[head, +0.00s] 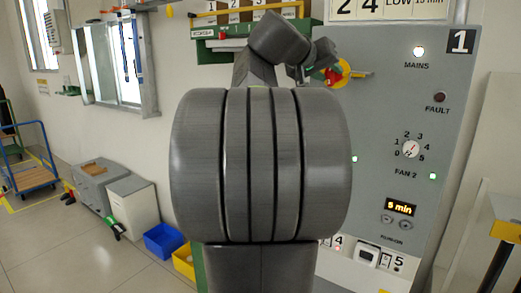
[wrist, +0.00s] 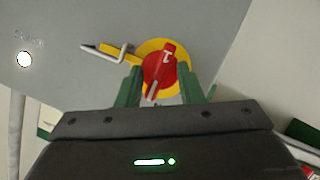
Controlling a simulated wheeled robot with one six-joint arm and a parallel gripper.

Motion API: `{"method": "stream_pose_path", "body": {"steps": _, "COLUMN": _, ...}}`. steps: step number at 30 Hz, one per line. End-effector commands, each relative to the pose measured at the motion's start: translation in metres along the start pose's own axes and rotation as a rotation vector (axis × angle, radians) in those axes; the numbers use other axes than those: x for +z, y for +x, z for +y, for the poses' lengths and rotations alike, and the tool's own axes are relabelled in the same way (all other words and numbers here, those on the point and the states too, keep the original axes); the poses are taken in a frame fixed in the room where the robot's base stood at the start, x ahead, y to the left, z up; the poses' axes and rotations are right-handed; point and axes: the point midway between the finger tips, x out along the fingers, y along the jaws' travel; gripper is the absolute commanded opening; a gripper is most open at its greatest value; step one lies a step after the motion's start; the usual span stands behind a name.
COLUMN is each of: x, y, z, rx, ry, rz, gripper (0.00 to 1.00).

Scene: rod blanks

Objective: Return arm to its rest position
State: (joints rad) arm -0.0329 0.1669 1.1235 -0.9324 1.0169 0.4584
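My arm fills the middle of the head view, raised and reaching toward the grey control cabinet (head: 455,125). My gripper (wrist: 160,80) shows in the wrist view as two green fingers standing apart, with nothing seen clamped between them. A red rotary handle marked 1 (wrist: 165,62) on a yellow disc (wrist: 148,47) sits just beyond and between the fingertips. I cannot tell whether the fingers touch it. In the head view the red handle (head: 333,76) and yellow disc (head: 346,70) show at the cabinet's left edge, and my arm hides most of the gripper.
The cabinet carries a lit MAINS lamp (head: 419,51), a fan dial (head: 411,149) and a timer display (head: 400,207). A green-framed rack (head: 225,44) stands behind my arm. A blue bin (head: 163,241) and grey cabinets (head: 105,185) stand at left; floor there is partly clear.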

Motion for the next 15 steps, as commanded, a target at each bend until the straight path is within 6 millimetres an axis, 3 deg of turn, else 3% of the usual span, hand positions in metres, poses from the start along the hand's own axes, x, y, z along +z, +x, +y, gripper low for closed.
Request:
{"method": "stream_pose_path", "body": {"steps": 6, "x": -0.0011, "y": -0.0007, "z": -0.0015, "rx": 0.065, "ry": -0.160, "rz": 0.001, "gripper": 0.34}}
{"method": "stream_pose_path", "body": {"steps": 15, "x": 0.0000, "y": -0.0002, "z": -0.0026, "rx": 0.090, "ry": -0.220, "rz": 0.001, "gripper": 0.34}}
